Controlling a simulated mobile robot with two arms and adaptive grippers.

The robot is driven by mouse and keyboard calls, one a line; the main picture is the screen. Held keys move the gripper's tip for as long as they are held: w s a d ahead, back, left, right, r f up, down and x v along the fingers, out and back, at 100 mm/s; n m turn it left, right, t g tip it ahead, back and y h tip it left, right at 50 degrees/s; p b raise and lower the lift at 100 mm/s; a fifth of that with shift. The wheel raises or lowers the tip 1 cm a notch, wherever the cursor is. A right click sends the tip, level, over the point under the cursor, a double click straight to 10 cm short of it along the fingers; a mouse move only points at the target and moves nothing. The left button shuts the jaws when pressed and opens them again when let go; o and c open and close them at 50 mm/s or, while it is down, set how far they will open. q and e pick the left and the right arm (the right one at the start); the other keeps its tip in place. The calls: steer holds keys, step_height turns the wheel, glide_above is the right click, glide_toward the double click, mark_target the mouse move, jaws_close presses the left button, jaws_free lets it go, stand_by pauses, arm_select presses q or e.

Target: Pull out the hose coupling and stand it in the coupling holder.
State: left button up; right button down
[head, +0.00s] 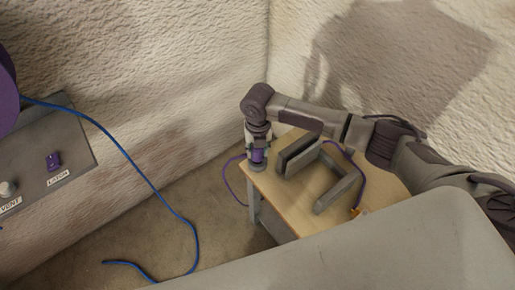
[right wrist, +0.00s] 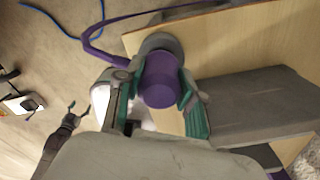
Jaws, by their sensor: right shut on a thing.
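I cannot tell if this part is the holder or belongs to the coupling. My left gripper (right wrist: 79,107) appears small at the left of the right wrist view; its finger state is unclear.
A grey U-shaped bracket (head: 340,190) stands on the wooden table (head: 295,208) beside the gripper. A purple hose (head: 226,180) loops beside the table. A blue hose (head: 160,192) hangs across the left. A grey panel (head: 75,165) carries a purple latch.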

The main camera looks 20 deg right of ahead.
steer(key=shift+p, duration=0.3)
stand_by(0.4)
steer(key=shift+f, duration=0.95)
stand_by(1.5)
steer(key=shift+c, duration=0.7)
jaws_free()
steer(key=shift+r, duration=0.15)
steer(key=shift+r+p, duration=3.45)
steer(key=shift+r, duration=0.25)
steer(key=shift+s+f, duration=0.1)
steer(key=shift+f, duration=0.05)
